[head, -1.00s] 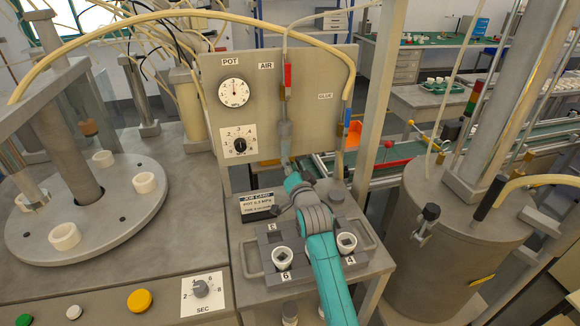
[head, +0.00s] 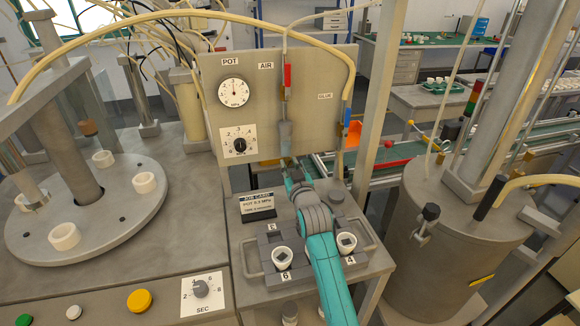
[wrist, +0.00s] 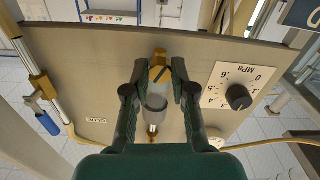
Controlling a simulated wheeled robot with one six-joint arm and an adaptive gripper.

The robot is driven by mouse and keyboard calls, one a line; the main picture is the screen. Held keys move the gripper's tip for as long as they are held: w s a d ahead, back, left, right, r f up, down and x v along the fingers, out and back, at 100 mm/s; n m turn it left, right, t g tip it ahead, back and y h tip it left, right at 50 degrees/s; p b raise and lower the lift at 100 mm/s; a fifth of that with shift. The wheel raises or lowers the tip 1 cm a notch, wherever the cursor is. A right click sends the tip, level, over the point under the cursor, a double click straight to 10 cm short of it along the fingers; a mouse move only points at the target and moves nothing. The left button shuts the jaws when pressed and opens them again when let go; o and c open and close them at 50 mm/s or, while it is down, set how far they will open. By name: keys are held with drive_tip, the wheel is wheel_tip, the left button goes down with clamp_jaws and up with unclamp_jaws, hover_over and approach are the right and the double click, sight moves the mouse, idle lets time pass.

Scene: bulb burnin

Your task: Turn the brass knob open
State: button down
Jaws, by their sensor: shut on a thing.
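The brass knob (wrist: 158,74) hangs at the end of a cloudy bowl (wrist: 157,97) on the panel's air line, in the wrist view. It has a dark mark on it. My gripper (wrist: 160,80) has one dark finger on each side and is shut on the knob. In the head view my gripper (head: 286,161) is just below the grey bowl (head: 285,135), and it hides the knob there.
The upright panel (head: 222,125) carries a POT gauge (head: 233,92) and a black MPa dial (head: 239,144); the dial is close beside my gripper in the wrist view (wrist: 238,97). A job card (head: 257,204) and a fixture with white cups (head: 282,257) stand below my arm.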

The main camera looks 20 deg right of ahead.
drive_tip(key=n, duration=0.5)
drive_tip(key=shift+n, duration=0.3)
idle(0.4)
drive_tip(key=c, duration=1)
unclamp_jaws()
drive_tip(key=shift+o, duration=0.2)
drive_tip(key=s, duration=0.7)
drive_tip(key=shift+s, duration=0.25)
